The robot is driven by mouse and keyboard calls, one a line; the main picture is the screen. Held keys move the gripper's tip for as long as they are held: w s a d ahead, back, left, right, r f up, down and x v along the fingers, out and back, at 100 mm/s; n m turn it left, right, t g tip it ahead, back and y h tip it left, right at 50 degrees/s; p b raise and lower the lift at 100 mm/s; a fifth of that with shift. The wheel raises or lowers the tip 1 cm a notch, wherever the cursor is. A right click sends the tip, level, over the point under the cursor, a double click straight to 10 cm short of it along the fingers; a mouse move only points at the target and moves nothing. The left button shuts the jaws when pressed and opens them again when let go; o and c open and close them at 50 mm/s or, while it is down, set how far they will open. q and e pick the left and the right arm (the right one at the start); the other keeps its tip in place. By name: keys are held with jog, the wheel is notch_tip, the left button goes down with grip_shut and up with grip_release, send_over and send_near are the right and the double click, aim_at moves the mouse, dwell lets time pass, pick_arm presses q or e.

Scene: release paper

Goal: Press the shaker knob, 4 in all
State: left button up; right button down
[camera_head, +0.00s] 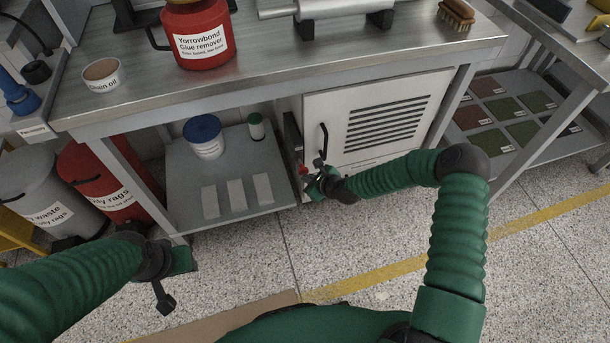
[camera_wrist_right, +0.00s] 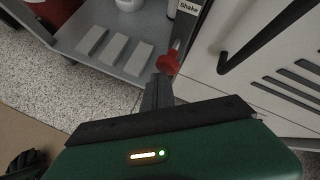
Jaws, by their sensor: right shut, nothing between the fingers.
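The red shaker knob (camera_wrist_right: 168,65) sits on a dark narrow panel (camera_head: 292,135) at the left side of the white cabinet. A label reading "Shake" (camera_wrist_right: 190,6) shows above it in the right wrist view. In the head view the knob (camera_head: 303,169) is a small red spot. My right gripper (camera_head: 315,172) is shut and empty, low beside the cabinet. Its fingertips (camera_wrist_right: 160,80) point at the knob and overlap its lower edge in the wrist view; I cannot tell whether they touch. My left gripper (camera_head: 165,298) hangs low at the left, away from the cabinet; its jaws are unclear.
The cabinet (camera_head: 375,90) has a black handle (camera_head: 322,140) just right of the knob. A lower shelf (camera_head: 180,165) holds a blue-lidded tub and pale blocks. The red glue remover can (camera_head: 200,35) stands on the bench. Red and grey rag bins are at left.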

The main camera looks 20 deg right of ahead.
jog(key=shift+w, duration=0.9)
dwell(0.5)
jog(key=s+p, duration=0.1)
jog(key=s, duration=0.3)
dwell(0.7)
jog(key=s+p, duration=0.2)
jog(key=s, duration=0.3)
jog(key=shift+d, duration=0.1)
dwell(0.3)
dwell(2.4)
